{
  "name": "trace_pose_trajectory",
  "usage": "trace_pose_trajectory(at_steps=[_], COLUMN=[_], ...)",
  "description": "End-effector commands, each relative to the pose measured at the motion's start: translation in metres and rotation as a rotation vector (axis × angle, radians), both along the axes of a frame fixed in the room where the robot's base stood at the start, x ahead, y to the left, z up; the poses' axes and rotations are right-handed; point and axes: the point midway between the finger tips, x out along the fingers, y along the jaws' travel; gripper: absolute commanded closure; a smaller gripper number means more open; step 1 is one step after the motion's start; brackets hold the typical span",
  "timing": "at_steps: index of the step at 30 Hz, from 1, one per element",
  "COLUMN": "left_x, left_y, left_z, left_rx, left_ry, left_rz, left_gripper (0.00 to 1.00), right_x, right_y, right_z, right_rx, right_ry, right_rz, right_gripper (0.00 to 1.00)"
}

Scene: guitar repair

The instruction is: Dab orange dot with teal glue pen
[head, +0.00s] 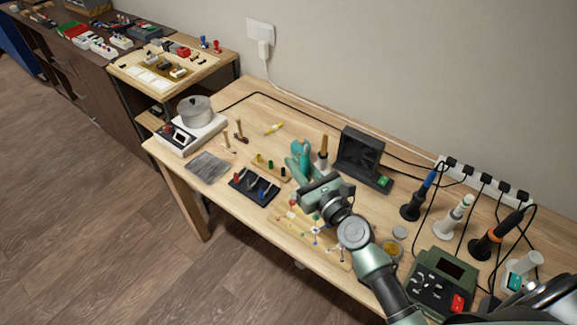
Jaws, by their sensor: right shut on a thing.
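My right gripper (302,160) reaches in from the lower right, over the middle of the workbench. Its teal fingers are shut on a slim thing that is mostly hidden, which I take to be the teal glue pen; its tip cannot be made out. A pale wooden board (332,254) with small coloured dots and thin lines lies below my wrist, partly covered by it. I cannot pick out the orange dot with certainty. My left gripper is not in view.
A black tray (243,188) and a small wooden rack (273,171) lie left of the gripper. A dark open box (360,152) stands behind it. Corded tools and a green station (441,281) crowd the right. A pot (195,110) stands at the left end.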

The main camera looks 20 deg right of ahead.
Motion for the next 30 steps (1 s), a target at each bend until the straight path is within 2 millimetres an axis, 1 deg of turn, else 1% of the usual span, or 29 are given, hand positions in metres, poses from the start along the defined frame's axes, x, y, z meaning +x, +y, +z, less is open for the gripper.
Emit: trace_pose_trajectory(at_steps=[1, 9, 15, 30], left_x=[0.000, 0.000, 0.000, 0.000], left_y=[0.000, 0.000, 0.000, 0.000], left_z=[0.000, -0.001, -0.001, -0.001], left_rx=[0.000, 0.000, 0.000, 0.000], left_ry=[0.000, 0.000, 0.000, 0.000], left_rz=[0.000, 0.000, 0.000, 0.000], left_gripper=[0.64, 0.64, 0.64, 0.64], right_x=[0.000, 0.000, 0.000, 0.000], right_y=[-0.006, -0.032, -0.046, -0.047], right_z=[0.001, 0.008, 0.012, 0.012], right_rx=[-0.001, -0.002, -0.001, 0.000], right_ry=[0.000, -0.001, 0.000, -0.001], right_rz=[0.000, 0.000, 0.000, 0.000], right_gripper=[1.00, 1.00, 1.00, 1.00])
